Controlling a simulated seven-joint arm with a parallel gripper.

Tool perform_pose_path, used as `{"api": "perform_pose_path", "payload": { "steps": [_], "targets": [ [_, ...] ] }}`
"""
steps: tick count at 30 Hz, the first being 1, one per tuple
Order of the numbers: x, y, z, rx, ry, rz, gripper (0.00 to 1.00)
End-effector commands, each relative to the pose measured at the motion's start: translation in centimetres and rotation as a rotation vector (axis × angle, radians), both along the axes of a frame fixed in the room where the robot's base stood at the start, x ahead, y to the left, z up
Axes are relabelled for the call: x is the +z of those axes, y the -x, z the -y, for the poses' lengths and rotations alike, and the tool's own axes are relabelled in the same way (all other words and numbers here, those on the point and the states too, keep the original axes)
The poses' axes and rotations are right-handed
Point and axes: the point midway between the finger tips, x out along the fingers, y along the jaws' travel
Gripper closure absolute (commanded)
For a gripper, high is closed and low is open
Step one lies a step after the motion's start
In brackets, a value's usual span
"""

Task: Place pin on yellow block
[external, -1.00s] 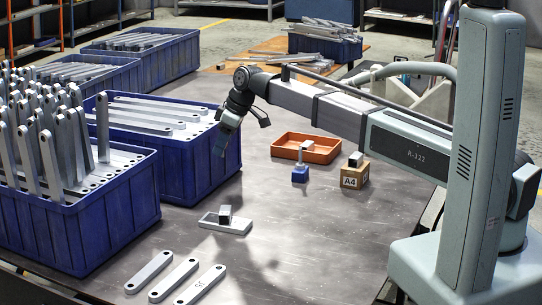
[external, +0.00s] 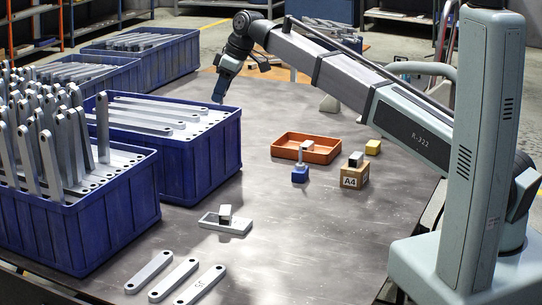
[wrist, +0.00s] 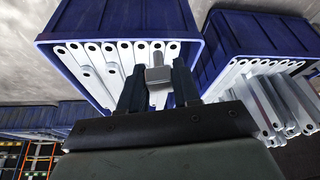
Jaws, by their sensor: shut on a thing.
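The yellow block (external: 372,147) sits on the metal table, behind and right of a cardboard box marked A4. My gripper (external: 218,99) is raised at the far right corner of the middle blue crate, well left of the yellow block. In the wrist view my gripper (wrist: 159,88) is shut on a grey pin (wrist: 159,74), which has a squarish body and a narrower shaft. The held pin cannot be made out in the external view.
Blue crates (external: 215,150) full of metal bars fill the left. An orange tray (external: 320,155) and the A4 box (external: 354,177), with a dark-and-grey piece on top, stand mid-table. A grey tray (external: 238,226) and loose bars (external: 175,279) lie in front. The table's right front is clear.

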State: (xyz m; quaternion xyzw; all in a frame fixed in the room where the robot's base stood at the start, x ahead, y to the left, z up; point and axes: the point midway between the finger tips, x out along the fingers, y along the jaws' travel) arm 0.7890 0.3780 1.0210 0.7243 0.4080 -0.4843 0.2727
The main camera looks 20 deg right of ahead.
Motion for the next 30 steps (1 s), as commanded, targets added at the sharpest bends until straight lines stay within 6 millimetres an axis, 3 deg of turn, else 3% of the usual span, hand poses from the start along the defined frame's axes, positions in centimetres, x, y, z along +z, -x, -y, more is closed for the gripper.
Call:
{"api": "perform_pose_path", "payload": {
  "steps": [4,8,21,30],
  "targets": [
    [0.0,-0.6,1.3,-0.017,0.000,0.000,1.00],
    [-0.1,-2.0,4.2,-0.056,0.000,0.000,1.00],
    [-3.2,-7.7,20.2,-0.261,0.000,0.000,1.00],
    [-6.0,-10.5,31.9,-0.402,-0.001,0.001,1.00]
  ]
}}
